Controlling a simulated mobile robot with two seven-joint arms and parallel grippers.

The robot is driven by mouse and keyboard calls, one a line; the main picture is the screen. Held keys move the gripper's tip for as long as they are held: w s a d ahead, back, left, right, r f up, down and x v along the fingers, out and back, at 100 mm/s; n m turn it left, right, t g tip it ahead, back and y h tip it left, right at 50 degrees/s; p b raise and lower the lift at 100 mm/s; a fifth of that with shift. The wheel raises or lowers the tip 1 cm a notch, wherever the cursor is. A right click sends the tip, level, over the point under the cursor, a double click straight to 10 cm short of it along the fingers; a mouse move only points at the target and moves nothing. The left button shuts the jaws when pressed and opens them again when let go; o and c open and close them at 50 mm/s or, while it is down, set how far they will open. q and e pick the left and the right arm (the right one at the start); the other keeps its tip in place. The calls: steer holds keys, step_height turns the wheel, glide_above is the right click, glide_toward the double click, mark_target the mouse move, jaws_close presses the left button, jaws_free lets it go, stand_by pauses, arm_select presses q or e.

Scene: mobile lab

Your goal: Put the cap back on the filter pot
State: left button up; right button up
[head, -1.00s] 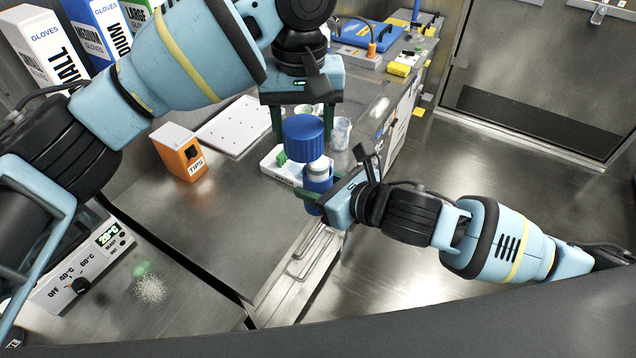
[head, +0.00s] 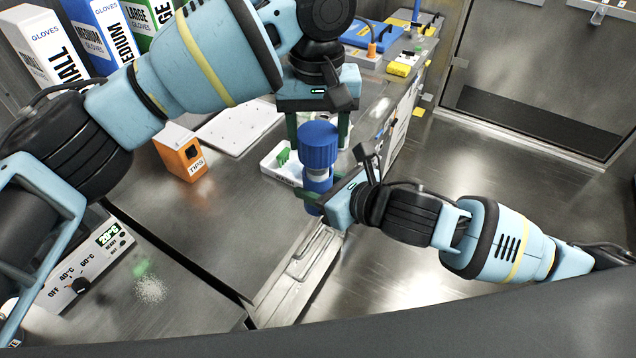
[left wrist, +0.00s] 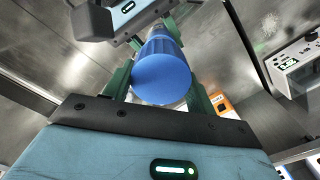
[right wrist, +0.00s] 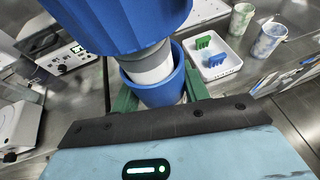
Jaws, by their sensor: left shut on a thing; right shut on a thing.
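The cap (head: 319,146) is blue and ribbed. My left gripper (head: 319,132) is shut on it and holds it directly above the filter pot. The filter pot (head: 318,184) is a blue cup with a pale grey-white neck sticking up from it. My right gripper (head: 316,196) is shut on the pot and holds it upright. In the right wrist view the cap (right wrist: 115,22) hangs over the white neck (right wrist: 150,65) of the pot, tilted and leaning left. Its underside is hidden, so I cannot tell whether it touches. In the left wrist view the cap (left wrist: 162,78) hides most of the pot.
A white tray (right wrist: 222,68) with green and blue pieces lies on the bench behind the pot. Two cups (right wrist: 268,38) stand beside it. An orange tips box (head: 182,155) and a white perforated board (head: 240,125) are further left. The bench front is clear.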

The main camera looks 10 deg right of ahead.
mark_target(321, 187)
arm_select(q)
steer(key=shift+f, duration=0.85)
steer(key=shift+s, duration=0.1)
steer(key=shift+f, duration=0.85)
steer(key=shift+f, duration=0.6)
stand_by(0.4)
steer(key=m, duration=0.3)
stand_by(0.3)
steer(key=o, duration=1)
steer(key=shift+d, duration=0.1)
steer(key=shift+c, duration=0.2)
